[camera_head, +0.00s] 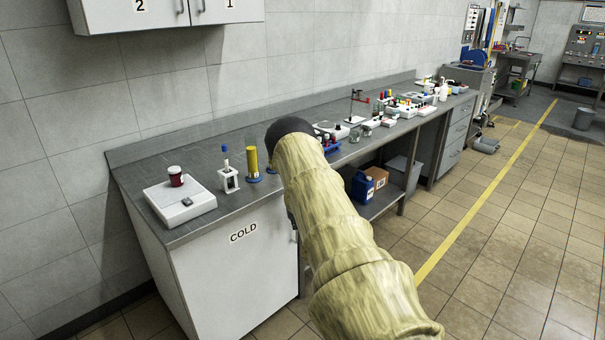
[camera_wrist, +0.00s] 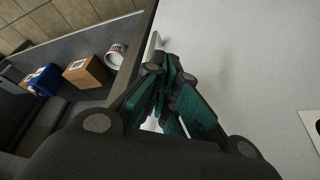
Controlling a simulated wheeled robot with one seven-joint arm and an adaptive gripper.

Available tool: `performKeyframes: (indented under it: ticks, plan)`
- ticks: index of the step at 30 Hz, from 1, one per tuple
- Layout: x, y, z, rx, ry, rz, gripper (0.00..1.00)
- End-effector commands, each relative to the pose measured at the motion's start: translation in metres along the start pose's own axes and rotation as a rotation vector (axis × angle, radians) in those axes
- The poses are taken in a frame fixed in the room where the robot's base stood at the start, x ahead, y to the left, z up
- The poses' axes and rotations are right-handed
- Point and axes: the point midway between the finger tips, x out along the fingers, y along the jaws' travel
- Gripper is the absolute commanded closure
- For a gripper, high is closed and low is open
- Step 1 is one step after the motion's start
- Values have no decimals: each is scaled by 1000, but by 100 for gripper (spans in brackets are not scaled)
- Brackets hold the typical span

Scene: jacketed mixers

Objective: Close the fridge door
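The fridge is the white cabinet marked COLD under the near end of the bench; its white door (camera_head: 235,275) faces the room. In the head view the door looks flush or nearly flush with the bench front; a small gap cannot be ruled out. The door also fills the right of the wrist view (camera_wrist: 245,70). A pale upright handle (camera_wrist: 151,47) is at the door's edge, just beyond my fingertips. My gripper (camera_wrist: 166,68) has its teal-padded fingers drawn together, with nothing seen between the tips. In the head view my arm hides most of the gripper.
The grey bench (camera_head: 135,175) carries a scale with a dark red cup (camera_head: 176,176) and lab ware. Right of the fridge, a low shelf holds a blue jug (camera_head: 362,188) and a cardboard box (camera_head: 377,177). The tiled floor (camera_head: 500,240) in front is clear.

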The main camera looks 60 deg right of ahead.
Motion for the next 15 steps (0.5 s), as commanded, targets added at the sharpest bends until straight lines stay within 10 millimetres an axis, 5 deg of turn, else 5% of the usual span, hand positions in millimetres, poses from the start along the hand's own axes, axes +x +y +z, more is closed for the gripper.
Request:
performKeyframes:
  ticks: [3, 15]
  plan:
    - [-11, -7, 20, -1, -12, 1, 100]
    - [-49, -5, 22, -2, -10, 8, 100]
